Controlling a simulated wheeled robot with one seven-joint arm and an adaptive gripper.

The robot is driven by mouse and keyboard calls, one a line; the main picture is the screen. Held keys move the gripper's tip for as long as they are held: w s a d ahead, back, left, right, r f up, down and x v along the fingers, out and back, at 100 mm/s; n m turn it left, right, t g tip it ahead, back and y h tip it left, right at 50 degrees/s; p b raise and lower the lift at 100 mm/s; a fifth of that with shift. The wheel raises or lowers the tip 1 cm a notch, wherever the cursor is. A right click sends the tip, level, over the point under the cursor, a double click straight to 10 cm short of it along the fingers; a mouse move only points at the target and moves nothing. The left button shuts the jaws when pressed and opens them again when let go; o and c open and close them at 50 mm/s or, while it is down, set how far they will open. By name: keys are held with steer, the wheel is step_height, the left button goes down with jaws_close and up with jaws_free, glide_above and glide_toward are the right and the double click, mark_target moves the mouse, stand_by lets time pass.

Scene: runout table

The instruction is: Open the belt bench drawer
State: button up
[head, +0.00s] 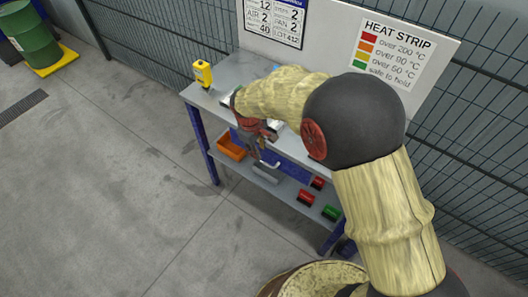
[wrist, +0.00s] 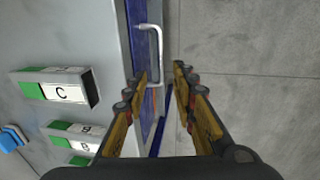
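The belt bench (head: 219,96) has a grey top and blue legs. Its blue drawer front (head: 298,170) shows under the top's front edge, partly hidden by my arm, and looks closed. The pale bar handle (head: 271,165) is on the drawer front; it also shows in the wrist view (wrist: 160,50). My gripper (head: 254,155) points down at the bench's front edge, close to the handle. In the wrist view my gripper (wrist: 160,77) is open, with a finger on each side of the handle's line. I cannot tell whether either finger touches it.
Labelled blocks, including one marked C (wrist: 62,93), lie on the bench top. A yellow device (head: 203,73) stands at the back left corner. The lower shelf (head: 262,186) carries an orange bin (head: 231,147) and red and green items. Floor in front is clear.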

steer(key=f+b, duration=0.1)
steer(key=f, duration=0.4)
steer(key=w+f+b, duration=0.1)
steer(key=f, duration=0.1)
steer(key=shift+d+f+b, duration=0.25)
steer(key=shift+d+b, duration=0.05)
steer(key=shift+d, duration=0.1)
steer(key=c, duration=0.3)
steer(key=c, duration=0.4)
jaws_close()
